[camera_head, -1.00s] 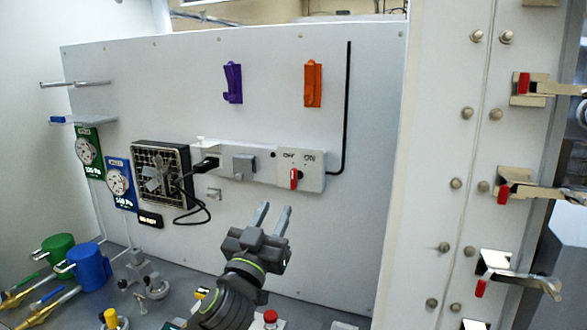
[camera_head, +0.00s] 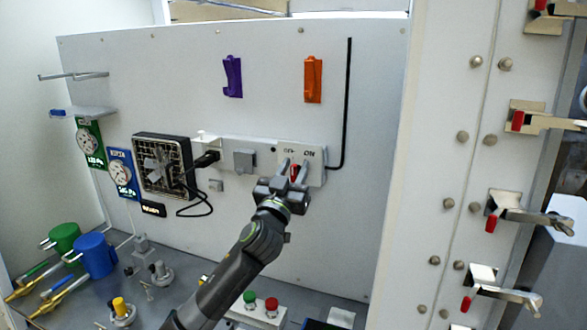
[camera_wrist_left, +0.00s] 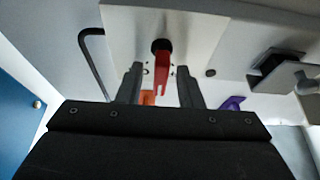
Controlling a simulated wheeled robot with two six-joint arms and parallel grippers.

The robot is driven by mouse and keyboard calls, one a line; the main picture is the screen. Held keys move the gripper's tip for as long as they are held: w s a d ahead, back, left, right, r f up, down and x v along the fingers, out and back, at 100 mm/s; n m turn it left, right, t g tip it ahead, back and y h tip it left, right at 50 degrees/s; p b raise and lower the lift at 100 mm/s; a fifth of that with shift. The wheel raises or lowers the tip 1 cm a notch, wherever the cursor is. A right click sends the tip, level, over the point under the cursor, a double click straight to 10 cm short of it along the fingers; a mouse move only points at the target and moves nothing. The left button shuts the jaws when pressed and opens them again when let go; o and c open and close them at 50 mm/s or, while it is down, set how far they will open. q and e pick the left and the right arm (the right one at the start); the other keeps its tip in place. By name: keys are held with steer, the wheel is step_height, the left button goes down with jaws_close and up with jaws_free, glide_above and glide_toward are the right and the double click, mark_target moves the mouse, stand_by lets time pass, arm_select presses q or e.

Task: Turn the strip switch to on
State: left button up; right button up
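The strip switch is a red lever (camera_head: 295,172) on the right end of a white power strip (camera_head: 316,176) on the back wall, beside printed OFF and ON labels. My left gripper (camera_head: 292,172) is at the switch with its fingers apart. In the left wrist view, the red lever (camera_wrist_left: 162,72) shows between the two open fingertips (camera_wrist_left: 160,85), with a gap on each side. The lever hangs from a dark round pivot. My right gripper is not in view.
A black cable (camera_head: 346,110) runs up the wall right of the strip. A purple holder (camera_head: 232,77) and an orange holder (camera_head: 312,80) hang above. A fan (camera_head: 162,165) is at left, and a button box (camera_head: 258,310) stands below.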

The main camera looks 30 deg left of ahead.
arm_select(q)
jaws_close()
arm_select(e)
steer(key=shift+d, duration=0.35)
arm_select(q)
steer(key=shift+m, duration=0.4)
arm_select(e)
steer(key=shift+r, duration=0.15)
arm_select(q)
steer(key=m+h+p, duration=0.1)
steer(key=m, duration=0.1)
steer(key=m+h+p, duration=0.1)
steer(key=m, duration=0.1)
steer(key=shift+w+d+r+m+h, duration=0.1)
steer(key=shift+d+m+h, duration=0.1)
steer(key=shift+m+h, duration=0.1)
steer(key=m+h+p, duration=0.1)
steer(key=m+p, duration=0.1)
steer(key=shift+d+m+h, duration=0.15)
steer(key=shift+m+h, duration=0.15)
steer(key=shift+m, duration=0.1)
steer(key=shift+f+m+p, duration=0.2)
steer(key=shift+m+p, duration=0.1)
steer(key=shift+p, duration=0.15)
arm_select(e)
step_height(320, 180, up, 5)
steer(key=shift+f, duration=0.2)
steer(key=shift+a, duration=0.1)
arm_select(q)
jaws_free()
